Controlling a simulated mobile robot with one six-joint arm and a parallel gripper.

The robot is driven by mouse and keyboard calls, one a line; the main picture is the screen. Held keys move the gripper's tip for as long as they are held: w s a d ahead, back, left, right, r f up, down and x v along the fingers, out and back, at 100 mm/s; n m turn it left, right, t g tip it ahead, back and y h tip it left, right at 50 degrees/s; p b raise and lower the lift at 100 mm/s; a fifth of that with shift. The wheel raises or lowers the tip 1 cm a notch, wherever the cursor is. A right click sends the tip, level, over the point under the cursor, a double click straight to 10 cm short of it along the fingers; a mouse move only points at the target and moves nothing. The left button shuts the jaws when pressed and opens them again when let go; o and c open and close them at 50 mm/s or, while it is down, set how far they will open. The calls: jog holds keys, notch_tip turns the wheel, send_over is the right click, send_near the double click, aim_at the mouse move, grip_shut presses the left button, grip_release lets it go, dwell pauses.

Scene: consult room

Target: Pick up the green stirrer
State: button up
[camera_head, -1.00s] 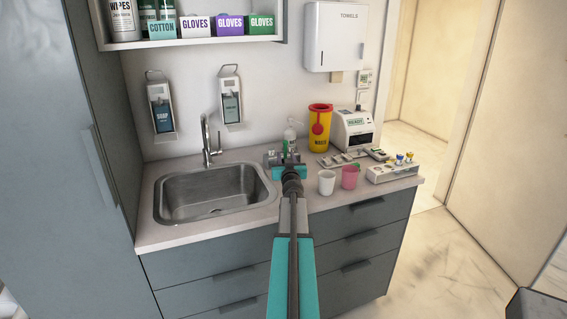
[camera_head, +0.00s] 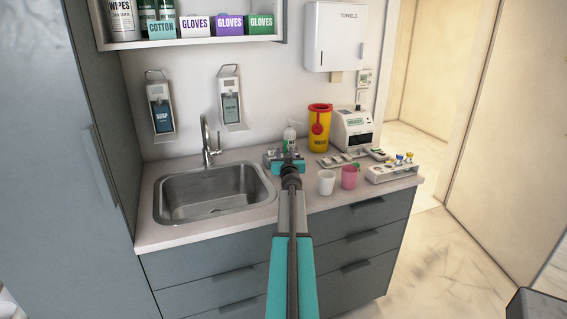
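A small green piece (camera_head: 357,167), which looks like the top of the green stirrer, shows at the rim of the pink cup (camera_head: 349,179) on the counter. The rest of it is hidden by the cup. A white cup (camera_head: 326,183) stands just left of the pink cup. My gripper (camera_head: 285,157) is over the counter between the sink and the cups, left of both cups and apart from them. It is seen from behind, and my wrist covers part of it, so its fingertips and the gap between them are not clear.
The sink (camera_head: 213,193) lies to the left. A pump bottle (camera_head: 289,137) stands behind my gripper. A yellow waste bin (camera_head: 319,128), a white device (camera_head: 353,129), a low tray (camera_head: 340,160) and a vial rack (camera_head: 392,171) stand behind and right of the cups.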

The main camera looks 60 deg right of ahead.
grip_shut()
jog(key=shift+r, duration=0.15)
notch_tip(320, 180, up, 10)
jog(key=p, duration=0.8)
jog(key=shift+p, duration=0.35)
dwell(0.5)
